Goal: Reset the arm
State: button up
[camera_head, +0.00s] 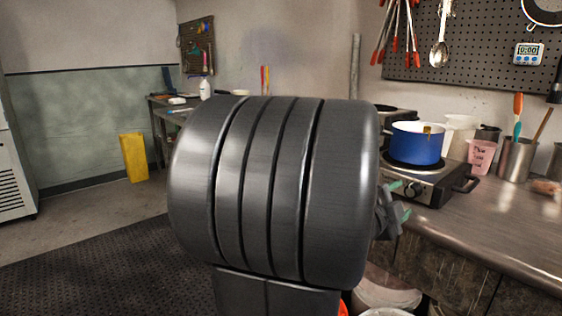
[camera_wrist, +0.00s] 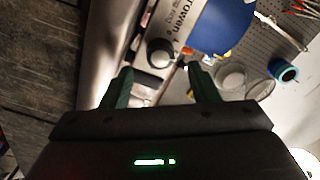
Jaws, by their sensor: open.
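My gripper (camera_wrist: 162,88) is open in the wrist view, with its two dark green fingers apart and nothing between them. It faces the front of the hot plate (camera_wrist: 165,45), whose dial shows just beyond the fingertips. In the head view my arm's large dark link covers the middle, and the gripper (camera_head: 401,199) shows small at its right edge, in front of the hot plate (camera_head: 432,190). A blue pot (camera_head: 416,145) stands on the hot plate; it also shows in the wrist view (camera_wrist: 222,25).
A steel counter (camera_head: 500,222) runs along the right. A pink cup (camera_head: 480,155) and a steel utensil holder (camera_head: 516,160) stand right of the pot. White buckets (camera_head: 385,290) sit below the counter. The floor at left is open around a dark mat (camera_head: 90,260).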

aim_at(410, 192)
jog(key=p+v, duration=0.2)
jog(key=v, duration=0.7)
jog(key=b+x, duration=0.3)
jog(key=x, duration=1)
jog(key=shift+f, duration=0.15)
jog(key=shift+w+d+r+n+p, duration=0.2)
jog(key=shift+d+r+n+p, duration=0.05)
jog(key=shift+n+p, duration=0.1)
jog(key=shift+s+a+r+n+p, duration=0.1)
jog(key=shift+a+n+p, duration=0.05)
jog(key=shift+n+p, duration=0.8)
jog(key=n+p, duration=0.2)
jog(key=n, duration=0.2)
jog(key=shift+n, duration=0.3)
jog(key=n+p, duration=0.3)
jog(key=n, duration=0.1)
jog(key=n+p, duration=0.2)
jog(key=n, duration=0.1)
jog(key=shift+v, duration=2.05)
